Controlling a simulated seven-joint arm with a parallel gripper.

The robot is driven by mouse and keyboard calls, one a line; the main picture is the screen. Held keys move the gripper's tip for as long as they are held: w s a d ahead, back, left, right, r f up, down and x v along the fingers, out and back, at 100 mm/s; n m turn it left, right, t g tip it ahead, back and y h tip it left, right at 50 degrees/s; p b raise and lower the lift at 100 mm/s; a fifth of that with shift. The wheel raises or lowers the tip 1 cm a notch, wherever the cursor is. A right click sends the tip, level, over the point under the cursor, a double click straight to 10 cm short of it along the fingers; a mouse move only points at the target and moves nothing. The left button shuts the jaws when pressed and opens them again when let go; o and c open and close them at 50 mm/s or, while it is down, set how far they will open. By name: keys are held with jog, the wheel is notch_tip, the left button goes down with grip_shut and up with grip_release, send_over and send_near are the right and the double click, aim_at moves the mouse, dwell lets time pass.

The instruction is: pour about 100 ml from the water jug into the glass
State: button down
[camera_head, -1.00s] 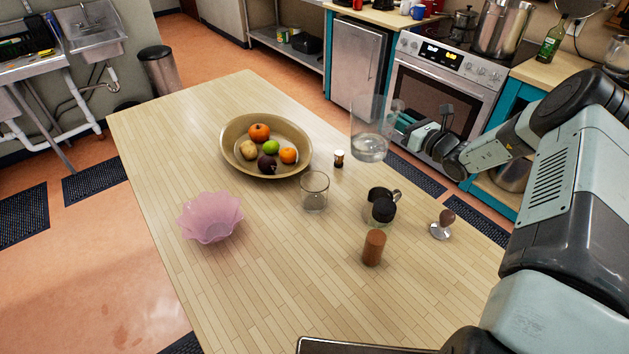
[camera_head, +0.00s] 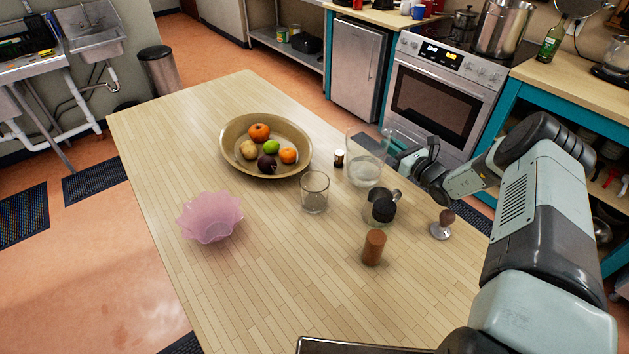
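The water jug (camera_head: 364,172) is clear, with some water in its lower part, and stands about upright near the table's right edge. My gripper (camera_head: 393,160) is at the jug's right side, where the handle is, and appears shut on it; the fingertips are small and partly hidden. I cannot tell whether the jug's base touches the table. The glass (camera_head: 314,193) is a clear tumbler standing upright on the table, to the left of the jug and a little nearer the camera. I see no water in it.
A small dark jar with a white lid (camera_head: 339,158) stands close left of the jug. A black-lidded pot (camera_head: 381,207), a brown cylinder (camera_head: 373,247) and a tamper (camera_head: 442,225) stand nearer. A fruit bowl (camera_head: 233,158) and pink bowl (camera_head: 211,218) are left.

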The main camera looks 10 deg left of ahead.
jog(key=r+n, duration=0.1)
jog(key=s+a+r+n, duration=0.1)
jog(key=n, duration=0.1)
jog(key=shift+s+a+r, duration=0.15)
jog(key=shift+s+r, duration=0.05)
jog(key=shift+r, duration=0.15)
jog(key=shift+s+a+r+n+p, duration=0.4)
jog(key=shift+r+n, duration=0.1)
jog(key=shift+n, duration=0.2)
notch_tip(320, 180, up, 8)
jog(key=f+n+p, duration=0.1)
jog(key=n+p, duration=0.2)
jog(key=n, duration=0.3)
send_over(387, 139)
jog(key=s+a, duration=0.1)
jog(key=a, duration=0.3)
jog(key=shift+s+a+r+n+h+p, duration=0.1)
jog(key=shift+s+r+n+h+p, duration=0.05)
jog(key=shift+s+r+n+p, duration=0.15)
jog(key=shift+s+a+r+n+h+p, duration=0.1)
jog(key=shift+r+n+h, duration=0.1)
jog(key=shift+r, duration=0.2)
jog(key=shift+s+a+r+n+p, duration=0.15)
jog(key=shift+a+r+n+p, duration=0.15)
jog(key=shift+p, duration=0.25)
jog(key=shift+s+a+r+n+p, duration=0.35)
jog(key=shift+r+n+p, duration=0.2)
jog(key=shift+p, duration=0.4)
